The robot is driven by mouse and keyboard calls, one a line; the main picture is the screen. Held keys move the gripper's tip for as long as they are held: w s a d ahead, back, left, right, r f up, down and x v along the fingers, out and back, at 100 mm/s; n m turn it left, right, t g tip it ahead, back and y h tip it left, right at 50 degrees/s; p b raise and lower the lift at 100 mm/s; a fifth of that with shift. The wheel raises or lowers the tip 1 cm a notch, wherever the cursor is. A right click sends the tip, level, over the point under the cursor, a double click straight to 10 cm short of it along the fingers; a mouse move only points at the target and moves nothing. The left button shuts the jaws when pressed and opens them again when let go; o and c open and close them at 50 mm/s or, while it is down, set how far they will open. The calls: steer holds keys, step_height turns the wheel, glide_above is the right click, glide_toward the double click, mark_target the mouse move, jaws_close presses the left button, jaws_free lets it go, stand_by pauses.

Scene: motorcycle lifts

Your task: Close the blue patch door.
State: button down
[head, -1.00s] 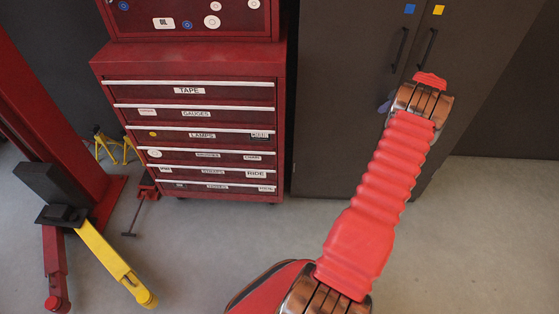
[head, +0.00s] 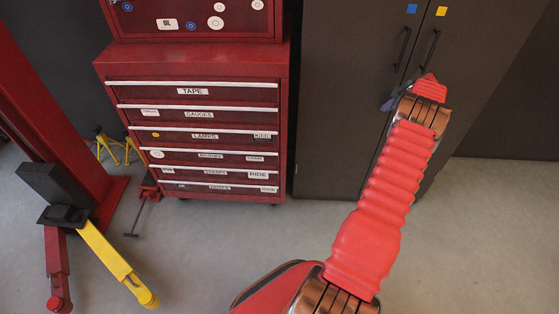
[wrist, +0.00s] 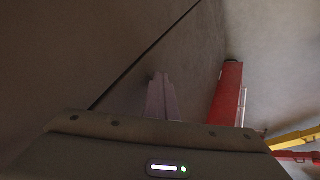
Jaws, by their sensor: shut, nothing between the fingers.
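The blue patch door (head: 350,70) is the left door of a tall dark cabinet in the head view. My gripper (head: 387,104) is mostly hidden behind my red arm, in front of the doors below the handles. In the wrist view my gripper (wrist: 162,98) shows its two pale fingers together, empty, with a dark surface beyond. I cannot tell whether they touch it.
The yellow patch door (head: 480,60) is on the right. A red tool chest (head: 283,120) stands left of the cabinet. A red lift post (head: 50,110) with a yellow arm (head: 105,255) stands farther left. The grey floor (head: 220,235) before the chest is clear.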

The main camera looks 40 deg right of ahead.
steer(key=shift+w+d+r, duration=0.15)
steer(key=shift+w, duration=0.35)
steer(key=shift+s+a, duration=0.4)
steer(key=s+a+r, duration=0.2)
steer(key=s+r, duration=0.5)
steer(key=s, duration=0.2)
steer(key=shift+s+r, duration=0.2)
steer(key=shift+r, duration=0.1)
